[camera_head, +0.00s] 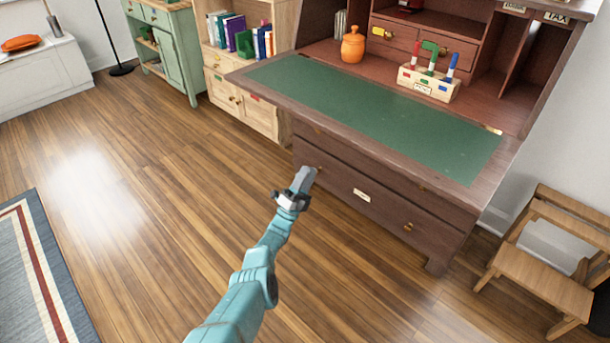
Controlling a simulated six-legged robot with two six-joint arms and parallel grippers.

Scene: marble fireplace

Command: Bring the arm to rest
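My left arm reaches up from the bottom of the head view, its teal links stretched out over the wooden floor. My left gripper (303,181) is at its end, in front of the drawers of the brown desk (385,205). The grey fingers look close together with nothing seen between them, but they are too small to tell whether they are open or shut. I cannot tell whether the gripper touches the drawer front. My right gripper is not in view.
The desk's green writing surface (370,105) is bare. An orange jar (353,46) and a block holder (428,83) stand behind it. A bookcase (240,100), green cabinet (165,50), wooden chair (545,275) and rug (40,270) surround open floor (150,190).

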